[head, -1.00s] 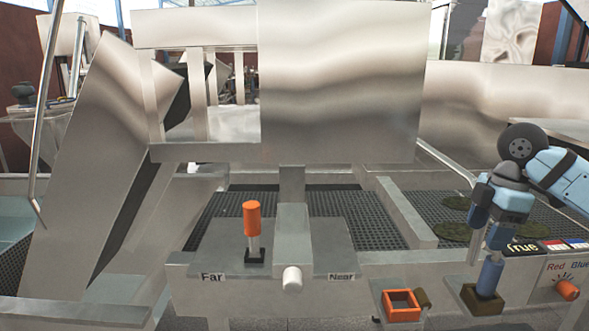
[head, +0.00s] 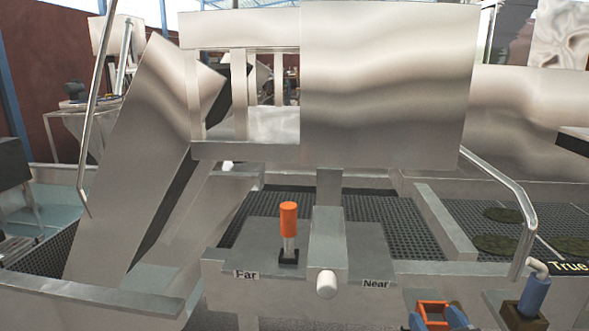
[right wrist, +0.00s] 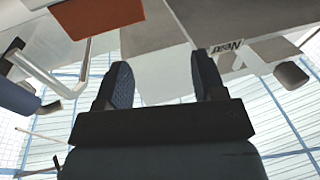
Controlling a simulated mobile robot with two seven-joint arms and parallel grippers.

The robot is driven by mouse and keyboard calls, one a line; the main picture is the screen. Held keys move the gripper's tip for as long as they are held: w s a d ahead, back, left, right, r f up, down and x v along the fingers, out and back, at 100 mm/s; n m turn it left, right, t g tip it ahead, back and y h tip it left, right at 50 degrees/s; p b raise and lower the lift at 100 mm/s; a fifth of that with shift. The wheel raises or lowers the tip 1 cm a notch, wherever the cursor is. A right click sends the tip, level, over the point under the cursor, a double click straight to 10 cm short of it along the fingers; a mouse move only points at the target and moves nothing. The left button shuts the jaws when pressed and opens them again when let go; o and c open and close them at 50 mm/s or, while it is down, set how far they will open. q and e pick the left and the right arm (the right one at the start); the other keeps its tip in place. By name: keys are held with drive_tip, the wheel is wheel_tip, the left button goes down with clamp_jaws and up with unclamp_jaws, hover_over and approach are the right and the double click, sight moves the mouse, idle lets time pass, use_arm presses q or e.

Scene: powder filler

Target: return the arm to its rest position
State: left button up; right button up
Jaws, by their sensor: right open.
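My right gripper (head: 437,320) shows only in part at the bottom edge of the head view, its blue-grey parts low by the orange square frame (head: 433,305). In the right wrist view its two dark finger pads (right wrist: 164,82) are spread apart with nothing between them. A grey surface with the "Near" label lies beyond them. I cannot tell whether the gripper touches the frame. The rest of my right arm is out of the head view. My left gripper is not in view.
An orange-handled lever (head: 288,222) stands upright on the metal panel, between the "Far" and "Near" labels. A blue cylinder (head: 534,298) with a pale bent pipe stands at the lower right. A curved metal rail (head: 505,180) rises behind it. Dark grating (head: 375,217) lies behind the panel.

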drive_tip(key=s+d+f+g+h, duration=0.1)
drive_tip(key=s+f+g, duration=0.6)
drive_tip(key=s+f, duration=0.4)
drive_tip(key=s+d+f+g+h, duration=0.1)
drive_tip(key=s+f+g, duration=0.7)
drive_tip(key=s, duration=0.5)
drive_tip(key=w+a+f+n+t+y+p, duration=0.1)
drive_tip(key=w+a+f+t+y+p, duration=0.2)
drive_tip(key=w+a+t+p, duration=0.3)
drive_tip(key=f+t+p, duration=0.1)
drive_tip(key=p, duration=0.2)
drive_tip(key=shift+w+a+f+t, duration=0.15)
drive_tip(key=shift+a+f+t, duration=0.15)
drive_tip(key=shift+a+f, duration=0.05)
